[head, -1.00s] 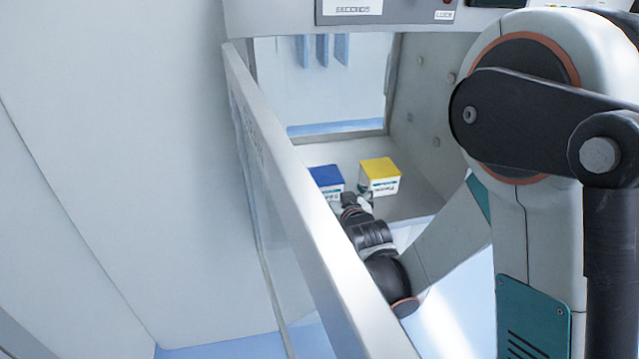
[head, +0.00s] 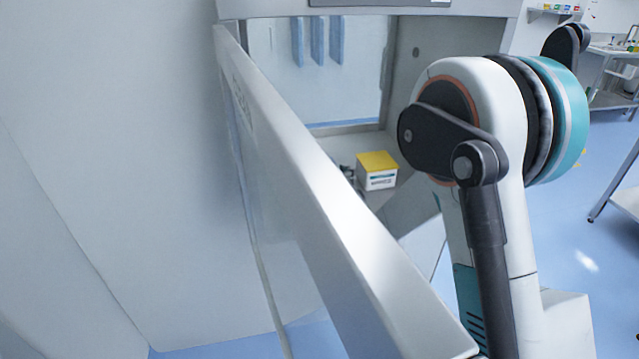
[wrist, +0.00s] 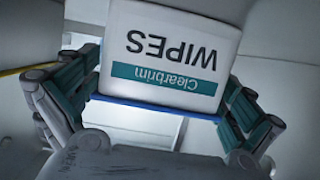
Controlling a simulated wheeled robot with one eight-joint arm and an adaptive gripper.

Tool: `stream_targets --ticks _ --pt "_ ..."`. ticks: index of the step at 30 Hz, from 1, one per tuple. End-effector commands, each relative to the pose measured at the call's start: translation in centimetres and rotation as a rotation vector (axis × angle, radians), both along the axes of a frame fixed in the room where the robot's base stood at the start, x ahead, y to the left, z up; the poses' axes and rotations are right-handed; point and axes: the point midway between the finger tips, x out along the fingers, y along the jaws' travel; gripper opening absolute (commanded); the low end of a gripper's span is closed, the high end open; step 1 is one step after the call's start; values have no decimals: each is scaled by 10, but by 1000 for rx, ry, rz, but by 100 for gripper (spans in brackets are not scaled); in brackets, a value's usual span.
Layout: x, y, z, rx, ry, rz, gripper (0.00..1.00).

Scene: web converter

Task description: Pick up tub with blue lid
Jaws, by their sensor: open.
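The tub with the blue lid (wrist: 172,50) fills the upper middle of the wrist view, its white label upside down and reading "Clearbrim WIPES". Its blue lid edge (wrist: 150,106) runs along the lower side of the label. My gripper (wrist: 165,75) is open, with one finger at each side of the tub. I cannot tell whether the fingers touch it. In the head view only a small dark part of my gripper (head: 348,172) shows, beside the yellow-lidded tub, and the blue-lidded tub is hidden behind the slanted panel.
A tub with a yellow lid (head: 378,170) stands on the cabinet floor, close to my gripper. The slanted pale panel (head: 300,170) blocks much of the head view. The cabinet's back window (head: 345,70) is behind. Open blue floor (head: 560,235) lies to the right.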

Motion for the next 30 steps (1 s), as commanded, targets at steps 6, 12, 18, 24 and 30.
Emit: stream_targets --ticks 6,12,18,24,30 --pt "18 5 -7 0 0 0 100" --pt "18 5 -6 0 0 0 100" --pt "18 5 -6 0 0 0 62" --pt "18 5 -6 0 0 0 62" --pt "18 5 -3 0 0 0 62"
